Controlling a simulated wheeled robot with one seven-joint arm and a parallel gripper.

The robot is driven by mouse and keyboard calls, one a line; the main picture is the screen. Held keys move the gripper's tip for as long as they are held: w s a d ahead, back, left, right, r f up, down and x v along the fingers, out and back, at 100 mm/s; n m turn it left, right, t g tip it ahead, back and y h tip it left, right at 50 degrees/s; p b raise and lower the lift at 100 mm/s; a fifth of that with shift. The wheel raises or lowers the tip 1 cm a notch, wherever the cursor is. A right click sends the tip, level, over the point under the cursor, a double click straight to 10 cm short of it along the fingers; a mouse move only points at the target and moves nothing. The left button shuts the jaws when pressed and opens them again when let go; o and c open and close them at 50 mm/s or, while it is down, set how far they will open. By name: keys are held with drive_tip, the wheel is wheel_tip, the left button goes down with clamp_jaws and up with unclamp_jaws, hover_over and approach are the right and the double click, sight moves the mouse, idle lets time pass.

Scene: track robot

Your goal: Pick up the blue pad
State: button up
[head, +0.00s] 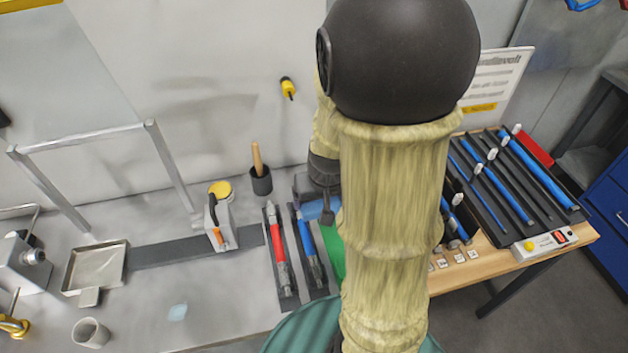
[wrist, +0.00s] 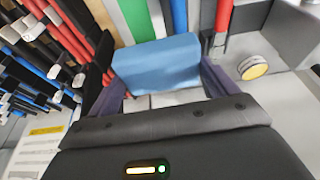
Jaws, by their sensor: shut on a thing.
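The blue pad (wrist: 157,65) is a light blue block between the two purple-grey fingers of my gripper (wrist: 160,76) in the wrist view. The fingers are at its left and right sides and my gripper is shut on it. In the head view the blue pad (head: 314,209) shows only in part, below my gripper (head: 322,198), near the top of the tool trays. My arm hides much of that area. I cannot tell whether the pad touches the surface under it.
A red tool (head: 276,248) and a blue tool (head: 308,250) lie in dark trays beside a green strip (head: 333,250). A rack of blue rods (head: 505,180) is at right.

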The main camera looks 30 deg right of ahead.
drive_tip(key=shift+s+a, duration=0.15)
drive_tip(key=shift+s, duration=0.45)
drive_tip(key=o, duration=0.4)
drive_tip(key=c, duration=0.3)
